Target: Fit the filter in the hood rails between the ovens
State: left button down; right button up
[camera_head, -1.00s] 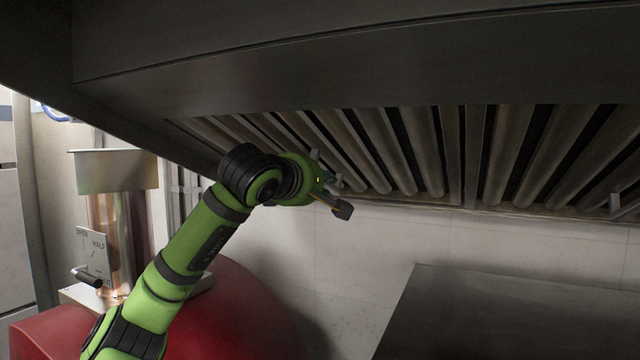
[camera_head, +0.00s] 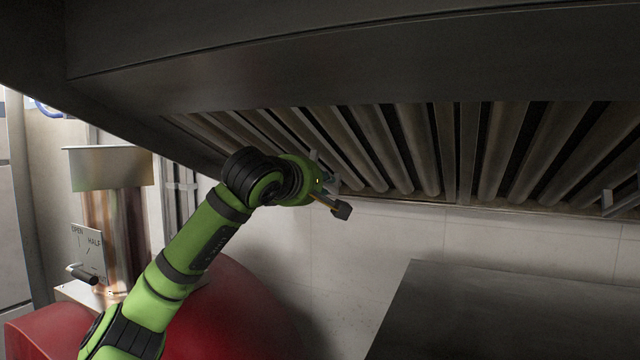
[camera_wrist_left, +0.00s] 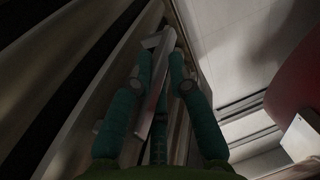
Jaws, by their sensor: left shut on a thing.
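The filter (camera_head: 375,150) is a panel of slanted grey metal baffles with dark slots, up under the hood (camera_head: 330,75). My left gripper (camera_head: 331,193) is at its lower front edge, where a small metal handle partly shows. In the left wrist view my left gripper (camera_wrist_left: 160,84) has its two fingers on either side of a pale metal strip (camera_wrist_left: 155,105), which looks like the filter's handle. The baffles (camera_wrist_left: 75,75) run along the left there. Whether the filter sits in the rails cannot be told. My right gripper is not in view.
A red rounded oven (camera_head: 245,310) with a copper flue (camera_head: 115,220) and a damper lever (camera_head: 82,273) stands at lower left. A dark flat surface (camera_head: 500,315) is at lower right. A pale tiled wall (camera_head: 350,250) lies behind. Another metal handle (camera_head: 607,202) shows at right.

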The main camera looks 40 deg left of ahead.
pick_arm(q)
jog(key=shift+r, duration=0.3)
jog(key=c, duration=1.1)
grip_release()
jog(key=shift+d+f, duration=0.1)
jog(key=shift+f, duration=0.3)
jog(key=v, duration=2.3)
jog(key=shift+s+d+r, duration=0.1)
jog(key=shift+s+r, duration=0.2)
